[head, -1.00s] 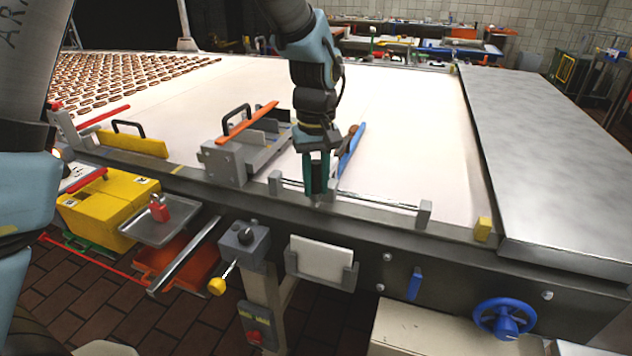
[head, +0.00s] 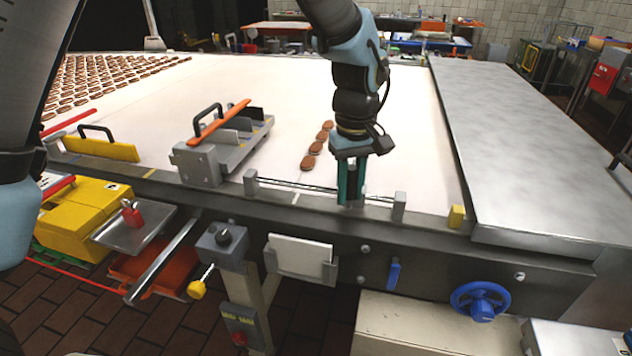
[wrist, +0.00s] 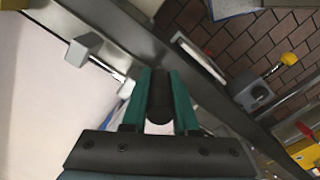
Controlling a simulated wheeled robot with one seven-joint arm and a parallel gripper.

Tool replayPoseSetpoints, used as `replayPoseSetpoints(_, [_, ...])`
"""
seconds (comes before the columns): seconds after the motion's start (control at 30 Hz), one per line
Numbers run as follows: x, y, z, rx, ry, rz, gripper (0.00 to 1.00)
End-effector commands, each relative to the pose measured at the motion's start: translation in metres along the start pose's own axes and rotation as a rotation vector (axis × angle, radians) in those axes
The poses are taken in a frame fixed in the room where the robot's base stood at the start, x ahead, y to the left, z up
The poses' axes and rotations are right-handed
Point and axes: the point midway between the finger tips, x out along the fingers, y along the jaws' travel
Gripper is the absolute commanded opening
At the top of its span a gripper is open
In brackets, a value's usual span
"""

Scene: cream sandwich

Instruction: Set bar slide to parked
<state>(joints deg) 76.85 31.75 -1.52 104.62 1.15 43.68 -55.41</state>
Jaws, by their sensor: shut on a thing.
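The bar slide runs on a thin rail (head: 305,187) between two grey posts (head: 250,182) (head: 399,206) on the near belt edge. My gripper (head: 350,200) is over this rail, nearer the right post and apart from it. In the wrist view, its green fingers (wrist: 160,85) are shut on a dark upright round handle (wrist: 160,100) of the slide. The slide's blue bar is hidden behind my arm in the head view. The grey post (wrist: 82,50) and a stretch of rail also show in the wrist view.
Several brown biscuits (head: 318,148) lie in a row left of my gripper on the white belt. A yellow block (head: 456,216) and steel table (head: 540,150) are to the right.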

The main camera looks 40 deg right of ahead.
Motion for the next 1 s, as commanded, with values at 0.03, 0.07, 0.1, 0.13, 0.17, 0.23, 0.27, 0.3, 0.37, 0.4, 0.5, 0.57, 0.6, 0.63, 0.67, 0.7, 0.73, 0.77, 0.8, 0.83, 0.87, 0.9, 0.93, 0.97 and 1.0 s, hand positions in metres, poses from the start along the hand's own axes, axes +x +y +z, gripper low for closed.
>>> replayPoseSetpoints(0.03, [-0.001,0.011,0.007,0.006,0.000,0.001,0.00])
replayPoseSetpoints(0.07, [0.000,0.016,0.011,0.005,0.000,0.001,0.00])
replayPoseSetpoints(0.1, [-0.001,0.022,0.014,0.005,0.001,0.002,0.00])
replayPoseSetpoints(0.13, [-0.001,0.026,0.017,0.004,0.001,0.002,0.00])
replayPoseSetpoints(0.17, [-0.001,0.030,0.019,0.003,0.001,0.002,0.00])
replayPoseSetpoints(0.23, [-0.001,0.037,0.024,0.003,0.001,0.002,0.00])
replayPoseSetpoints(0.27, [-0.001,0.040,0.026,0.002,0.001,0.002,0.00])
replayPoseSetpoints(0.3, [-0.001,0.042,0.027,0.001,0.001,0.002,0.00])
replayPoseSetpoints(0.37, [0.000,0.044,0.029,0.001,0.001,0.001,0.00])
replayPoseSetpoints(0.4, [0.000,0.045,0.030,0.001,0.001,0.001,0.00])
replayPoseSetpoints(0.5, [-0.001,0.047,0.031,0.001,0.001,0.002,0.00])
replayPoseSetpoints(0.57, [-0.001,0.048,0.031,0.001,0.001,0.003,0.00])
replayPoseSetpoints(0.6, [-0.001,0.048,0.031,0.001,0.001,0.003,0.00])
replayPoseSetpoints(0.63, [-0.001,0.048,0.031,0.002,0.001,0.004,0.00])
replayPoseSetpoints(0.67, [-0.001,0.048,0.032,0.002,0.001,0.004,0.00])
replayPoseSetpoints(0.7, [-0.001,0.048,0.032,0.002,0.001,0.005,0.00])
replayPoseSetpoints(0.73, [-0.001,0.049,0.032,0.003,0.001,0.005,0.00])
replayPoseSetpoints(0.77, [-0.001,0.049,0.032,0.003,0.001,0.005,0.00])
replayPoseSetpoints(0.8, [-0.001,0.049,0.032,0.003,0.001,0.006,0.32])
replayPoseSetpoints(0.83, [-0.001,0.049,0.032,0.003,0.001,0.006,0.35])
replayPoseSetpoints(0.87, [-0.001,0.049,0.032,0.003,0.001,0.005,0.39])
replayPoseSetpoints(0.9, [-0.001,0.049,0.032,0.003,0.001,0.005,0.43])
replayPoseSetpoints(0.93, [-0.001,0.048,0.032,0.003,0.001,0.005,0.47])
replayPoseSetpoints(0.97, [-0.001,0.048,0.032,0.002,0.001,0.004,0.50])
replayPoseSetpoints(1.0, [-0.001,0.048,0.031,0.002,0.001,0.004,0.54])
